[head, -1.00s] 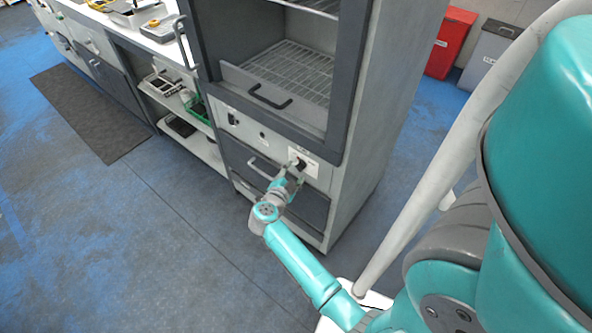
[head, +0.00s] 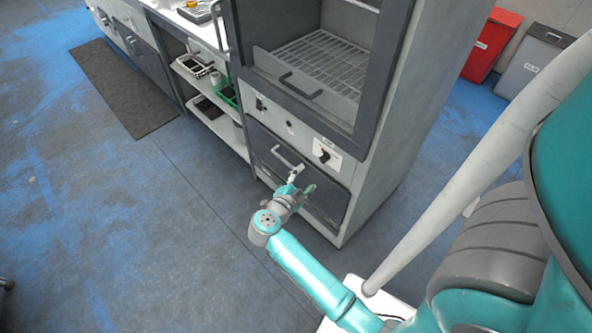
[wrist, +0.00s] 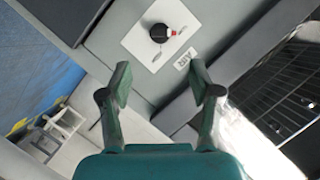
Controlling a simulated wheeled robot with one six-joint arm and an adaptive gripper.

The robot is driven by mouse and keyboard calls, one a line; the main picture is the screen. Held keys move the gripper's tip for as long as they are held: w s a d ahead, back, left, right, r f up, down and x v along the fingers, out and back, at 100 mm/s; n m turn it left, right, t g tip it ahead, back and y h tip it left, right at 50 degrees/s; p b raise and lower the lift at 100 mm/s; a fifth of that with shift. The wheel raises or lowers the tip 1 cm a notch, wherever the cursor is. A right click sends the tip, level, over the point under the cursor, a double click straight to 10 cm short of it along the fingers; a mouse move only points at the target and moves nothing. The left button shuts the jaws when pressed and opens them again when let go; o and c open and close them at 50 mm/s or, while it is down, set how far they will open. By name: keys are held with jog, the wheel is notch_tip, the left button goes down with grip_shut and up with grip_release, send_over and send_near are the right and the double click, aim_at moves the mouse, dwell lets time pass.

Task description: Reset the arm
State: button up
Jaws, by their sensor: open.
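My gripper (head: 300,187) is in front of the grey cabinet (head: 400,150), near the handle of its lower drawer. In the wrist view my gripper (wrist: 155,85) is open, with its two fingers apart and nothing between them. The knob also shows in the head view (head: 323,156), up and to the right of my gripper. My teal arm reaches down and right from the gripper.
The cabinet has an open upper compartment with a wire rack (head: 325,62) and a lower drawer (head: 290,170). A shelf unit with a green basket (head: 226,92) stands to its left. Red (head: 490,45) and grey (head: 535,62) bins stand behind right. The floor at left is open.

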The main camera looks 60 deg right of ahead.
jog(key=shift+s, duration=0.1)
jog(key=s+a+r+n+t, duration=1)
jog(key=a+r+n+t, duration=0.2)
jog(key=a+t, duration=0.25)
jog(key=s+a+n+y, duration=1.3)
jog(key=a+n+y, duration=0.1)
jog(key=shift+a+r+n+y, duration=0.2)
jog(key=shift+r+n+y, duration=0.2)
jog(key=shift+r, duration=0.05)
jog(key=shift+g, duration=0.25)
